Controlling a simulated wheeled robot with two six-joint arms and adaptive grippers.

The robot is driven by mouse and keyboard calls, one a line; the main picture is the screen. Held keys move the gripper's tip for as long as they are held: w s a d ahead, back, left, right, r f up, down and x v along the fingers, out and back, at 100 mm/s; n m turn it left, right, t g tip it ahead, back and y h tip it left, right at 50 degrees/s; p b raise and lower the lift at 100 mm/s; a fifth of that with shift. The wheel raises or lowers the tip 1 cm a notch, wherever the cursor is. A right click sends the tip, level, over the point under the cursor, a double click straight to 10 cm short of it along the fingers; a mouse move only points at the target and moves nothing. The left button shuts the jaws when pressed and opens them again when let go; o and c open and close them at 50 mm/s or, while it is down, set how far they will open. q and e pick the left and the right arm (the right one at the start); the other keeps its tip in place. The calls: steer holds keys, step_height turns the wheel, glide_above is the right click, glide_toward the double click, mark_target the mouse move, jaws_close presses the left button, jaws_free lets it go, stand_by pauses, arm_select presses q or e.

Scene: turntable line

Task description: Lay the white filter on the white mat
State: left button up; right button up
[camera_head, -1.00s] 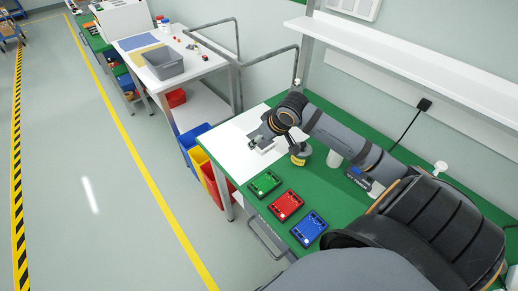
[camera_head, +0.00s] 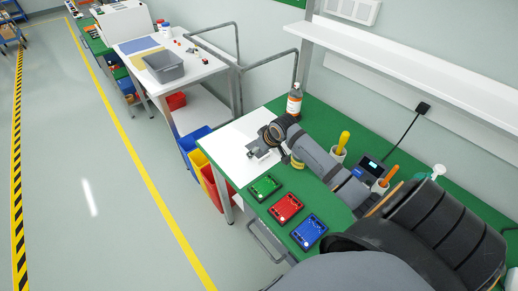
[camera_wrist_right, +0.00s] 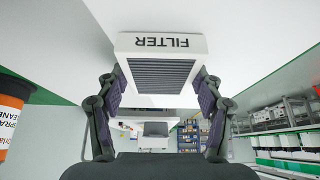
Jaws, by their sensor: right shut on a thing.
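The white filter (camera_wrist_right: 158,43), a block with a dark ribbed face and the word FILTER upside down, is between the fingers of my right gripper (camera_wrist_right: 158,90) in the right wrist view. That gripper is shut on it. In the head view the right gripper (camera_head: 260,152) is over the white mat (camera_head: 226,150) at the far left end of the green bench, and the filter is mostly hidden there. The mat fills much of the upper wrist view, close to the filter; I cannot tell whether they touch. My left gripper is not in view.
On the green bench (camera_head: 330,200), green (camera_head: 264,186), red (camera_head: 286,208) and blue (camera_head: 309,230) boxes line the front. A bottle (camera_head: 294,101) stands behind my wrist. Cups with a yellow-handled tool (camera_head: 343,140) and an orange-handled tool (camera_head: 388,176) stand behind my arm. A shelf (camera_head: 420,60) hangs above.

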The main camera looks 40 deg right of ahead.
steer(key=shift+f, duration=0.15)
steer(key=o, duration=1.3)
steer(key=shift+c, duration=0.2)
steer(key=p+v, duration=0.2)
steer(key=v, duration=1)
steer(key=shift+r+p, duration=0.2)
steer(key=shift+p, duration=0.1)
steer(key=shift+a, duration=0.1)
